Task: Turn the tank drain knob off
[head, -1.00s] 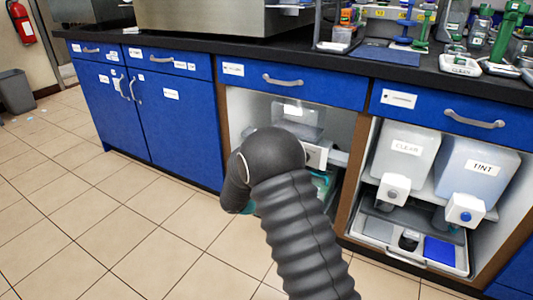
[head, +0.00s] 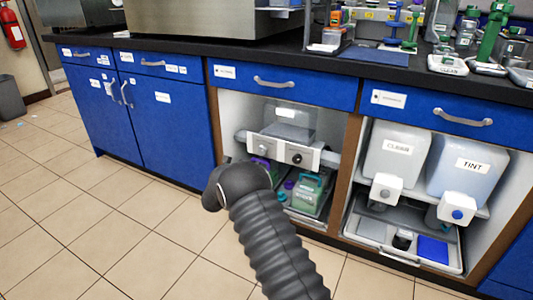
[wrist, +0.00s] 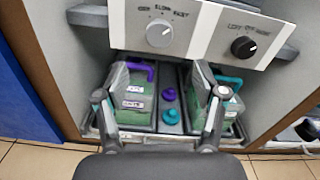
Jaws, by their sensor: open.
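A white control panel (head: 283,152) in the middle open cabinet carries two knobs. In the wrist view the left knob (wrist: 159,33) is silver-grey, with a scale that seems to include SLOW and FAST. The right knob (wrist: 244,47) is black, with a small label above it that I cannot read surely. Which one is the tank drain knob I cannot tell. A clear tank (head: 291,122) sits above the panel. My gripper (wrist: 160,88) is open and empty, its fingers apart below and in front of the panel, touching neither knob. In the head view my arm hides the fingers.
Below the panel, a tray holds a purple-handled container (wrist: 134,92), a teal-handled container (wrist: 226,100) and small purple and teal pieces between them. Cabinet side walls flank the panel. The right cabinet holds CLEAR (head: 394,152) and TINT (head: 467,167) tanks.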

